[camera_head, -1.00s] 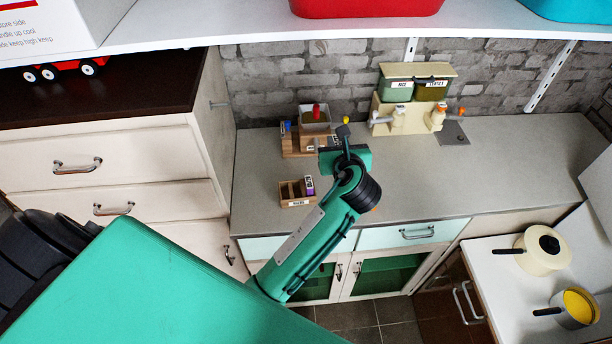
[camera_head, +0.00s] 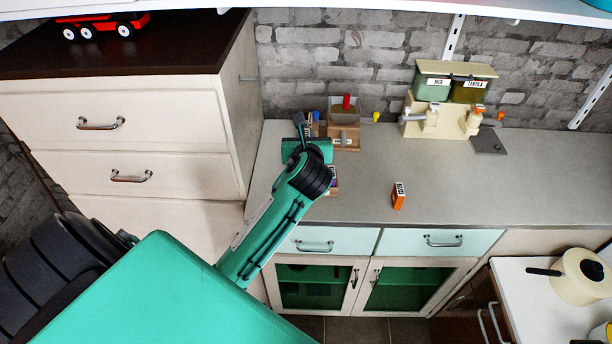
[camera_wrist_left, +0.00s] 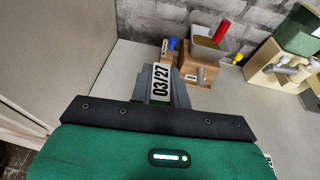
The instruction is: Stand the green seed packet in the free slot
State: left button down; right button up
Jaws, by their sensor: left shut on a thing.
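My left gripper (camera_head: 299,128) is above the left part of the grey counter, near the drawer cabinet. In the left wrist view its grey fingers (camera_wrist_left: 160,82) are shut on a packet with a white label (camera_wrist_left: 160,84) reading "03/27". Little of the packet's own colour shows there. A small wooden rack is mostly hidden behind my left arm; a purple and white packet (camera_head: 333,178) shows at its right side. The free slot is hidden. My right gripper is not in view.
An orange packet (camera_head: 398,196) stands on the counter (camera_head: 450,190) right of my arm. A wooden holder (camera_head: 343,138) with a bin stands at the back, and a cream dispenser (camera_head: 448,118) to its right. The drawer cabinet (camera_head: 130,150) rises at left. The middle counter is fairly clear.

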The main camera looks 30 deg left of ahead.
pick_arm(q)
notch_tip(320, 180, down, 9)
jog(key=shift+f+p, duration=0.15)
jog(key=shift+p, duration=0.2)
jog(key=shift+f, duration=1.95)
jog(key=shift+f, duration=0.1)
jog(key=c, duration=1.3)
grip_release()
jog(key=shift+c, duration=0.2)
